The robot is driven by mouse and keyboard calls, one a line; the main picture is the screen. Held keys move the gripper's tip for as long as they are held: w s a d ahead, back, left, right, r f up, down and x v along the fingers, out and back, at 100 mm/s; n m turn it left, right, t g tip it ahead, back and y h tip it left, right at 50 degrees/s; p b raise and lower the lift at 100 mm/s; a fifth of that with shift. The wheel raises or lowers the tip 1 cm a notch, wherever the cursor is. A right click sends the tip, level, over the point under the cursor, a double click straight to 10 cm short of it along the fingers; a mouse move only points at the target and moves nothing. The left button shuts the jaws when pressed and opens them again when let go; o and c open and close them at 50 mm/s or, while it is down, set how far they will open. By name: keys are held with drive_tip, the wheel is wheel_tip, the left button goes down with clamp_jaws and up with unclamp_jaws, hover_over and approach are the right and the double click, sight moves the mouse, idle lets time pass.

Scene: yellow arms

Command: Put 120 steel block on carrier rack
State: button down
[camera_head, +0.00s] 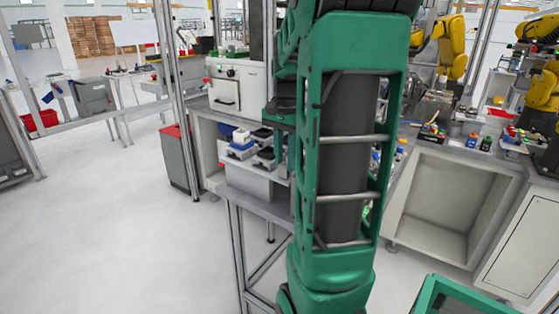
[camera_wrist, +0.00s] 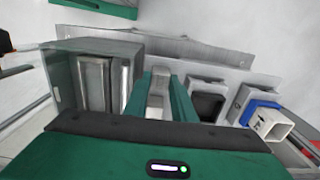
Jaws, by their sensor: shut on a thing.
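In the wrist view, my gripper (camera_wrist: 160,88) has its green fingers closed around a narrow light-grey metallic piece (camera_wrist: 157,98), which appears to be the steel block. Its number does not show, and its lower end is hidden by my gripper body. The piece is over or among the holders of a pale rack (camera_wrist: 236,72), probably the carrier rack; I cannot tell whether it touches the rack. In the head view, the light-grey rack (camera_head: 246,181) stands on a grey table left of my arm.
A grey box-shaped holder (camera_wrist: 66,72) with bright metal inside is left of my fingers. A dark-centred holder (camera_wrist: 208,103) and a blue-and-white part (camera_wrist: 267,120) lie to the right. In the head view, a steel bench (camera_head: 460,160) is at right; open floor (camera_head: 140,230) is at left.

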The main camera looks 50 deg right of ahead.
drive_tip(key=c, duration=1.4)
unclamp_jaws()
drive_tip(key=shift+r, duration=0.1)
drive_tip(key=shift+r, duration=3.4)
drive_tip(key=shift+w, duration=0.1)
